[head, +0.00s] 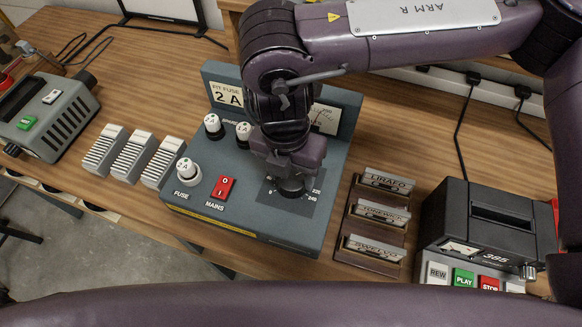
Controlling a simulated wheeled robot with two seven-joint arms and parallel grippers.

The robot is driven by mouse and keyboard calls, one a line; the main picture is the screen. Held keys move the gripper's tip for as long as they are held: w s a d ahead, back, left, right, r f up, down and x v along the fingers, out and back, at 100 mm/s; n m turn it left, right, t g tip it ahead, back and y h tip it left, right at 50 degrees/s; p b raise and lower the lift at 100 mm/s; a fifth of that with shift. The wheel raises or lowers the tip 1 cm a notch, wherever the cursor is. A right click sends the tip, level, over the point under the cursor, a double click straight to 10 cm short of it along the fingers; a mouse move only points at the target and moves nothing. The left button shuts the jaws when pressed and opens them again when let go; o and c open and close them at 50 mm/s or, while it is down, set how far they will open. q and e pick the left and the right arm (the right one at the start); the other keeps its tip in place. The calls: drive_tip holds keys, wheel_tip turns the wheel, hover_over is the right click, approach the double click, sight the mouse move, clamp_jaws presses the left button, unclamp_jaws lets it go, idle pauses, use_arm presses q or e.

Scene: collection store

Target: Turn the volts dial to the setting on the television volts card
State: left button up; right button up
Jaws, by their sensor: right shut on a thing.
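The grey control box (205,225) stands on the wooden bench with a sloping face and an upright back panel. The volts dial (291,189) is a black knob on a dark plate at its lower right; 220 and 240 show at the plate's right. My right gripper (289,174) comes down from above and is shut on the dial. It hides the dial's top, and I cannot read its setting. A card reading FIT FUSE 2 A (226,94) is on the back panel. My arm covers the panel's middle, and I see no readable television volts card. My left gripper is out of view.
On the box are a red MAINS switch (223,187), a white FUSE holder (188,171) and a part-hidden meter (325,118). A rack (372,222) of name cards and a tape recorder (480,225) stand right. Ribbed grey blocks (132,155) and a grey-green unit (50,115) stand left.

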drive_tip(key=m+p, duration=0.1)
drive_tip(key=m, duration=0.3)
drive_tip(key=shift+w+r+m, duration=0.1)
drive_tip(key=shift+r+m, duration=0.05)
drive_tip(key=shift+m, duration=0.15)
drive_tip(key=m+p, duration=0.1)
drive_tip(key=m, duration=0.3)
drive_tip(key=shift+m+y, duration=0.3)
drive_tip(key=o, duration=1)
drive_tip(key=shift+d, duration=0.1)
drive_tip(key=shift+c, duration=0.2)
drive_tip(key=r, duration=0.7)
drive_tip(key=shift+w+r, duration=0.25)
drive_tip(key=shift+r, duration=0.05)
